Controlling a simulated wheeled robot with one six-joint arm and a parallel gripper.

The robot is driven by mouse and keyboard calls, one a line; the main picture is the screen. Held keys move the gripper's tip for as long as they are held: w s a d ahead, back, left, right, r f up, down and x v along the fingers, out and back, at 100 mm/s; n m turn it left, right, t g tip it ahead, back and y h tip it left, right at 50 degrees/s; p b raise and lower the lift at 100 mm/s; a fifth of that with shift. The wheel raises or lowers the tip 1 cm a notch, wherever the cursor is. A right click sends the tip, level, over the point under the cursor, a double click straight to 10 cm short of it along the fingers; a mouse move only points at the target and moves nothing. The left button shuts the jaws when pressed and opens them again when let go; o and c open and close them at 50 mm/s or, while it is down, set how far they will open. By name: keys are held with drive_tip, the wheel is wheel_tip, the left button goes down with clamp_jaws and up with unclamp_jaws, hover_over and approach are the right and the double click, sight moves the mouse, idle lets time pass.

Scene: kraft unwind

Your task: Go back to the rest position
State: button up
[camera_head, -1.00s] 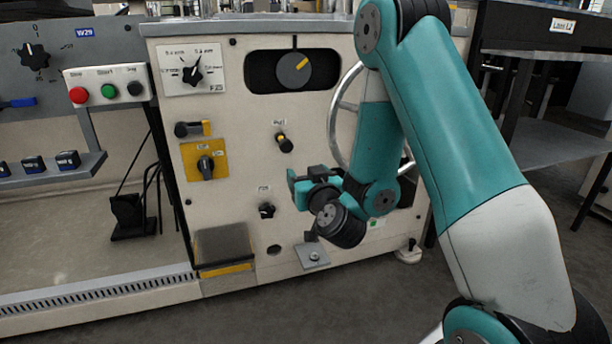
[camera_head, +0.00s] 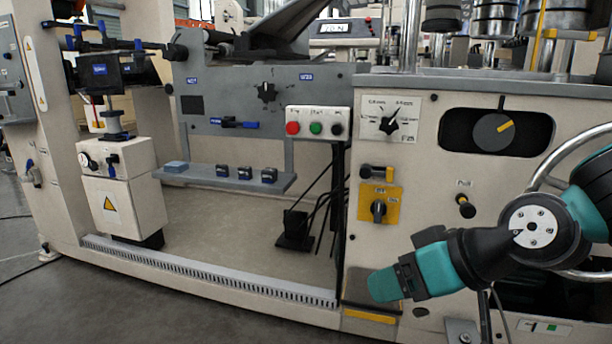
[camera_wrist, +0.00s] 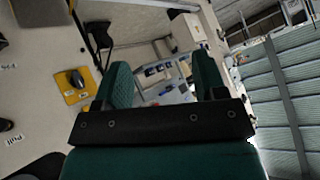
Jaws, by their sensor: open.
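My gripper (camera_head: 402,264) is at the lower right of the head view, in front of the cream machine panel, with its teal fingers towards the left. In the wrist view my gripper (camera_wrist: 163,78) shows two teal fingers spread apart, with nothing between them. I cannot tell from the head view how far the fingers stand from the panel. Most of my arm lies beyond the right edge of the head view.
The cream panel carries a yellow switch plate (camera_head: 380,207), a black knob with a yellow mark (camera_head: 493,132) and a handwheel (camera_head: 545,180) close to my arm. Left are a button box (camera_head: 316,123), a grey shelf (camera_head: 225,179) and a white unit (camera_head: 122,190). Floor is clear at lower left.

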drive_tip(key=s+d+r+n+g+h, duration=0.1)
drive_tip(key=s+g+h, duration=0.15)
drive_tip(key=s, duration=0.35)
drive_tip(key=s+d+r+g+h, duration=0.1)
drive_tip(key=s+r+g, duration=0.15)
drive_tip(key=s, duration=0.45)
wheel_tip(320, 180, up, 37)
drive_tip(key=p, duration=3.8)
drive_tip(key=shift+s+d+g+p, duration=0.15)
drive_tip(key=shift+s+g+p, duration=0.15)
drive_tip(key=shift+s+p, duration=0.1)
drive_tip(key=shift+d, duration=0.15)
